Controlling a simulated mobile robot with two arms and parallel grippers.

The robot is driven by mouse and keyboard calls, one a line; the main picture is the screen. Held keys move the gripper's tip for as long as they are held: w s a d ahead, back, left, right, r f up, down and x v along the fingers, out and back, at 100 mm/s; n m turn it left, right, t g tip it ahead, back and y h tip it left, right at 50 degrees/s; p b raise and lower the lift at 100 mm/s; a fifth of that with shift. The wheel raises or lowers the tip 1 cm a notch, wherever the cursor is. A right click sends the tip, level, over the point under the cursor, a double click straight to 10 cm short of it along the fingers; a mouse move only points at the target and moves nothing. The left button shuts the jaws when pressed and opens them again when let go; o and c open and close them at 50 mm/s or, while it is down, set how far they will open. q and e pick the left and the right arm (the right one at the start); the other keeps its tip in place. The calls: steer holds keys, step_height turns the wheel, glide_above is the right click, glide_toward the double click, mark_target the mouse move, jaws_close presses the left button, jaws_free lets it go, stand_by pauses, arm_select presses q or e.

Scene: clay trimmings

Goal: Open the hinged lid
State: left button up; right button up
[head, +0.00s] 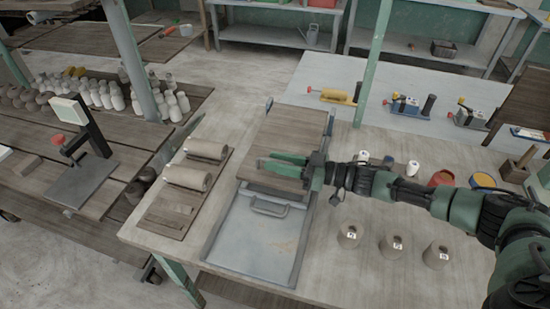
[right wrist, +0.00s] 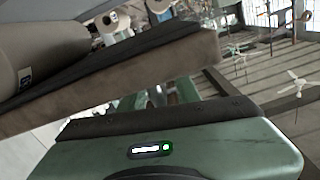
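A wooden panel (head: 290,130) lies over the far part of a grey metal frame on the worktable. A flat grey metal panel (head: 250,243) with a bar handle (head: 269,207) fills the near part. I cannot tell for certain which of the two is the hinged lid; no hinge shows clearly. My right gripper (head: 282,165) is over the near part of the wooden panel, beyond the handle, with its green fingers apart. Whether it touches the wood is unclear. The right wrist view shows a green finger (right wrist: 170,145) below a brown slab edge (right wrist: 120,82). My left gripper is out of view.
Clay rolls lie on a board (head: 160,215) to the left. Several numbered grey pots (head: 392,246) stand right of the metal panel, below my right arm. Jars and small bowls (head: 441,179) stand farther right. A green post (head: 372,65) rises behind the table.

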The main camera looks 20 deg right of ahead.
steer(key=shift+w+a, duration=0.2)
steer(key=shift+a, duration=0.15)
jaws_close()
stand_by(1.2)
